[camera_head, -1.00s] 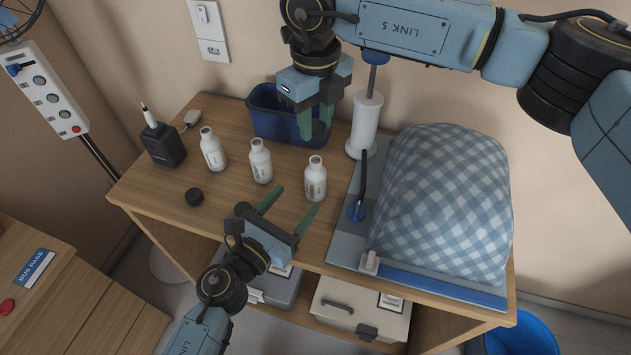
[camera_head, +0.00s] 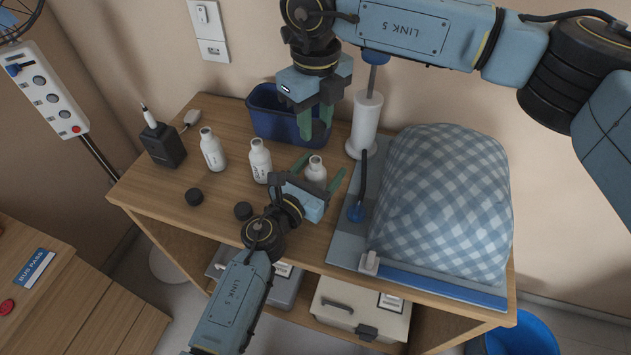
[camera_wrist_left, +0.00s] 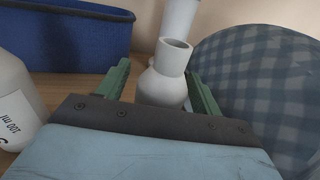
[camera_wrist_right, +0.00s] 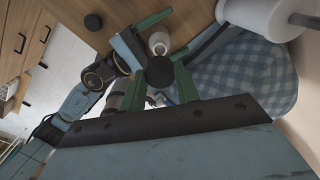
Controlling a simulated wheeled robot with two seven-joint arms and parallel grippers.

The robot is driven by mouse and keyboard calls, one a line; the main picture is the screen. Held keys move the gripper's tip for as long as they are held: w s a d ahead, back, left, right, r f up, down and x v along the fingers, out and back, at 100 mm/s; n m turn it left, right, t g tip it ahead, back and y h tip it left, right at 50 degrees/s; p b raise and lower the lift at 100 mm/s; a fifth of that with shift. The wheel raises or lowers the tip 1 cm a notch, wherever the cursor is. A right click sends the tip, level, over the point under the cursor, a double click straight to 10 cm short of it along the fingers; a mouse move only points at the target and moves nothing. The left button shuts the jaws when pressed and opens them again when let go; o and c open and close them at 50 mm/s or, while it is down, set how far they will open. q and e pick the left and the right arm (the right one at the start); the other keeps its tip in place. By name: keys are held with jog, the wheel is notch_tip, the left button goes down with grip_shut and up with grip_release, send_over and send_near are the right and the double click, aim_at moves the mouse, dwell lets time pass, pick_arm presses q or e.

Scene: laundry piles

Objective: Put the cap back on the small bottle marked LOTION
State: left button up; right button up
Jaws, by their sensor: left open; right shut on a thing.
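Three white open-necked bottles stand on the wooden table: a left bottle (camera_head: 212,152), a middle bottle (camera_head: 260,163) and a right bottle (camera_head: 315,168). I cannot read which is marked LOTION. My left gripper (camera_head: 321,166) is open, with its fingers on either side of the right bottle, which also shows upright in the left wrist view (camera_wrist_left: 165,82). My right gripper (camera_head: 315,128) is above the table, in front of the blue bin. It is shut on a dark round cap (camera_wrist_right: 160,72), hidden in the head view. Two other dark caps (camera_head: 194,197) (camera_head: 243,210) lie on the table.
A blue bin (camera_head: 268,122) stands at the back. A white roll on a stand (camera_head: 365,125) is right of it. A checked cloth-covered bulk (camera_head: 440,200) fills the right side. A black charger-like box (camera_head: 163,146) stands at left. The table's front-left is mostly clear.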

pick_arm(q)
grip_shut()
pick_arm(e)
send_over(316, 160)
jog(key=shift+f, duration=2.5)
jog(key=shift+f, duration=0.9)
jog(key=shift+f, duration=0.55)
